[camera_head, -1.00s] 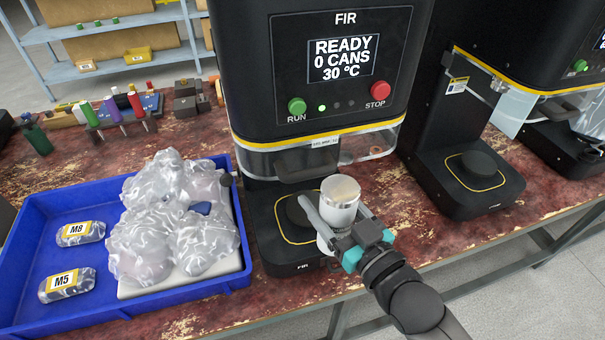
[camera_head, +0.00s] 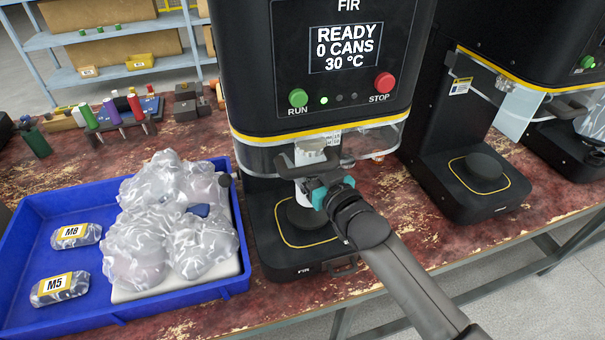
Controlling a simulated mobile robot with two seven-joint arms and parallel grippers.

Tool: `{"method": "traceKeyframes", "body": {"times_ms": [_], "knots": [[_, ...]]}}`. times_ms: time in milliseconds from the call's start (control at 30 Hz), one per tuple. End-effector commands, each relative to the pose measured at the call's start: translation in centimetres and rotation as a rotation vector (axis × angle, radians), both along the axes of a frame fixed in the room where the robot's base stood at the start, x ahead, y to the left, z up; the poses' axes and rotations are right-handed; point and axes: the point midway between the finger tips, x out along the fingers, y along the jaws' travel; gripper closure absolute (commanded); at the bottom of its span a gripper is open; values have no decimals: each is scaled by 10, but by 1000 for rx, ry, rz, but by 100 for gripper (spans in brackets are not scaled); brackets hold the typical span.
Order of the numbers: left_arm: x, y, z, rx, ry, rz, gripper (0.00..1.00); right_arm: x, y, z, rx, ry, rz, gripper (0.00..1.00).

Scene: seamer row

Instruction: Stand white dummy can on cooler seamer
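The white can (camera_head: 303,192) with a silvery top is upright in my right gripper (camera_head: 312,174), whose arm comes in from the lower right. The gripper is shut on the can's upper part and partly hides it. The can is over the round black plate (camera_head: 297,221) of the seamer marked FIR (camera_head: 248,75), whose display reads READY, 0 CANS, 30 °C. I cannot tell whether the can's bottom touches the plate. A second black seamer (camera_head: 430,125) stands to the right with an empty round plate (camera_head: 483,166); its display is not in view. My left gripper is not in view.
A clear guard (camera_head: 370,142) crosses the FIR seamer's front, close to the can and gripper. A blue tray (camera_head: 20,240) with bagged items and M8 and M5 packs stands to the left. The bench's front edge is near.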

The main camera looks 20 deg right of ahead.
Motion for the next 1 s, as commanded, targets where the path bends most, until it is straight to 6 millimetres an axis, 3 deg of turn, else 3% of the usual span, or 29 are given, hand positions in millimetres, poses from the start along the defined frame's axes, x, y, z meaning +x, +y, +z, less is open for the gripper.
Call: {"method": "traceKeyframes", "body": {"times_ms": [300, 733, 767, 1000], "knots": [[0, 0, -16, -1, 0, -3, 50, 2, 0, -39, -1, -4, 0, 96], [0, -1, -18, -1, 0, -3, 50, 4, 0, -43, 0, -4, 1, 96], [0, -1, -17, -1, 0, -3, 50, 3, 0, -44, 0, -2, 0, 25], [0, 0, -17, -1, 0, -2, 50, 3, 0, -43, 0, -2, 0, 0]]}}
